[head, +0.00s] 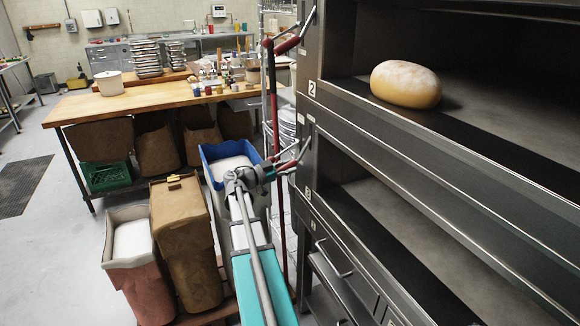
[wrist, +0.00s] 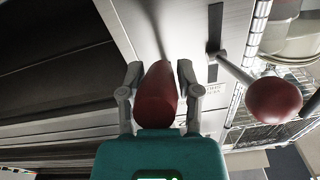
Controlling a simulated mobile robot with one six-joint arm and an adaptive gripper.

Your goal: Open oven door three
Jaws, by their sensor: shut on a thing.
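The dark steel oven stack (head: 440,138) fills the right of the head view. A small plate marked 3 (head: 307,193) sits at the left edge of the lower opening (head: 400,225). That opening shows its floor inside, and I cannot make out a separate door panel. My gripper (head: 270,173) is at the oven's left edge, near the plate. In the wrist view my gripper (wrist: 158,75) is shut on a red handle (wrist: 156,98), with one finger on each side. A second red knob (wrist: 275,100) on a metal lever stands to the right, apart from my gripper.
A bread loaf (head: 405,84) lies in the upper opening by the plate marked 2 (head: 312,88). A blue bin (head: 212,155), a brown bin (head: 183,240) and a pinkish bin (head: 140,280) stand left of my arm. A wooden table (head: 160,98) is behind them. Open floor lies at far left.

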